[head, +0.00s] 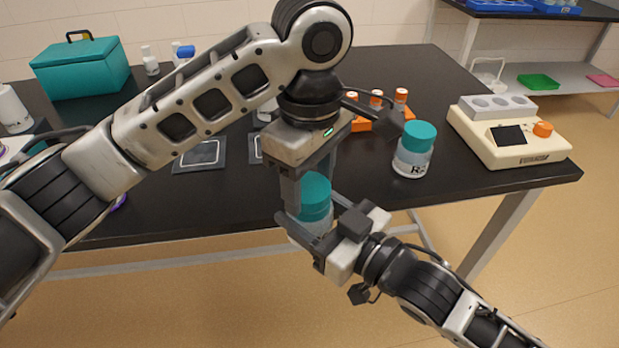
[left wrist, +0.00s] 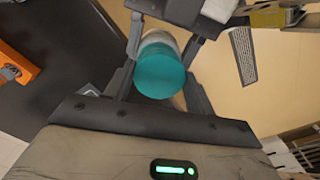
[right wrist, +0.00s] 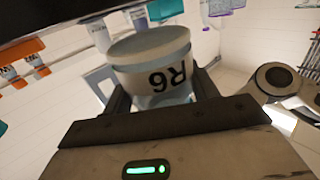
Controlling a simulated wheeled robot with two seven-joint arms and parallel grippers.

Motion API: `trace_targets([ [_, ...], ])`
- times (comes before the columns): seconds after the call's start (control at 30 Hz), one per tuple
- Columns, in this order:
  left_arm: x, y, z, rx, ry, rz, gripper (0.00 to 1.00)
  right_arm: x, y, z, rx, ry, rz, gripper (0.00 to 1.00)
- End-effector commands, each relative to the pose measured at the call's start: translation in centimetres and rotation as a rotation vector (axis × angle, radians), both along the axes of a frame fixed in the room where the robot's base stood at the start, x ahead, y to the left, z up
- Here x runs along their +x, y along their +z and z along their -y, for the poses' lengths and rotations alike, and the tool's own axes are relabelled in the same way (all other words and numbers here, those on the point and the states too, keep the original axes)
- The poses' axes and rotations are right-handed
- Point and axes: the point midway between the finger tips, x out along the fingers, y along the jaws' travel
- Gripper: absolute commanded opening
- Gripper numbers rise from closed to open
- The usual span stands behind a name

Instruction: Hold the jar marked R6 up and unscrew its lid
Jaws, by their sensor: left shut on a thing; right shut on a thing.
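The jar marked R6 (right wrist: 152,62) is held up in front of the table edge. Its label reads upside down in the right wrist view, and its teal lid (head: 316,187) is on top in the head view. My right gripper (head: 312,219) is shut around the jar's body from the lower right. My left gripper (head: 311,199) points down from above and is shut on the lid. The lid also shows between its fingers in the left wrist view (left wrist: 161,74). Whether the lid has turned or parted from the jar cannot be told.
A second teal-lidded jar (head: 412,158), label partly readable, stands on the black table (head: 450,210). An orange rack (head: 362,124) with orange-capped vials is behind my left gripper. A cream instrument (head: 515,140) stands at right. A teal box (head: 82,68) is at back left.

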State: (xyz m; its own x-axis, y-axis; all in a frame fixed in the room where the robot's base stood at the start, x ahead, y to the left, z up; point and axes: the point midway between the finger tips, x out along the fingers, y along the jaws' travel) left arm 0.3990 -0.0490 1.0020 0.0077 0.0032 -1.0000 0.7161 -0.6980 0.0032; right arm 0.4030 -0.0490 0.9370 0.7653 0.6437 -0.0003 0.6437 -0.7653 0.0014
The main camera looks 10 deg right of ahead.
Motion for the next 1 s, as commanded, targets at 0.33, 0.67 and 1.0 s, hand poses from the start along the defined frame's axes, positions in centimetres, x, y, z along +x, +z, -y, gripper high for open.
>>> trace_targets([
  [0.33, 0.0, 1.2, 0.0, 0.0, 0.0, 0.001, 0.27, 0.0, 0.1, 0.0, 0.001, 0.0, 0.002, 0.0],
  [0.67, 0.0, 2.0, 0.0, 0.0, 0.0, 0.0, 0.27, 0.0, 0.1, 0.0, 0.001, 0.0, 0.002, 0.0],
  [1.0, 0.1, 3.2, 0.0, 0.001, 0.001, 0.004, 0.27, 0.0, 0.1, 0.0, 0.001, 0.0, 0.002, 0.0],
])
